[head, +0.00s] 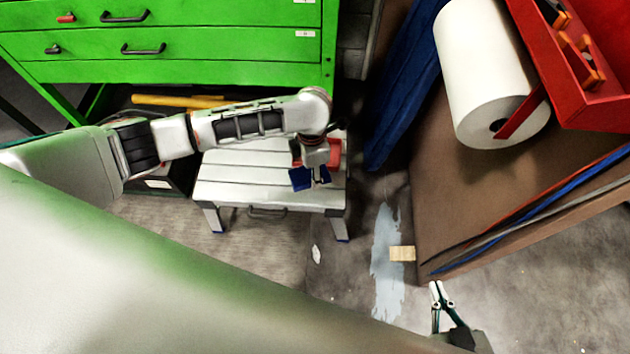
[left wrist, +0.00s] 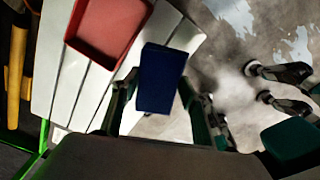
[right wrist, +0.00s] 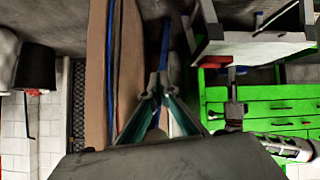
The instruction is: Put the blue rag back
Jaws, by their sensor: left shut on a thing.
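The blue rag (head: 301,179) looks like a small dark blue folded block. It also shows in the left wrist view (left wrist: 161,78), between the two fingers. My left gripper (head: 318,176) is shut on it, above the white slatted step stool (head: 235,192). A red tray (left wrist: 108,28) rests on the stool beside the rag; in the head view it is mostly hidden behind my left gripper (head: 335,153). My right gripper (head: 437,290) is low at the bottom of the head view, apart from everything. Its fingertips meet in the right wrist view (right wrist: 156,80), with nothing between them.
A green drawer cabinet (head: 200,40) stands behind the stool. At the right, a brown surface (head: 480,200) carries a white paper roll (head: 487,70) and a red bin (head: 575,70). Blue cloth-like material (head: 400,95) hangs by it. The floor between has a pale patch (head: 386,265).

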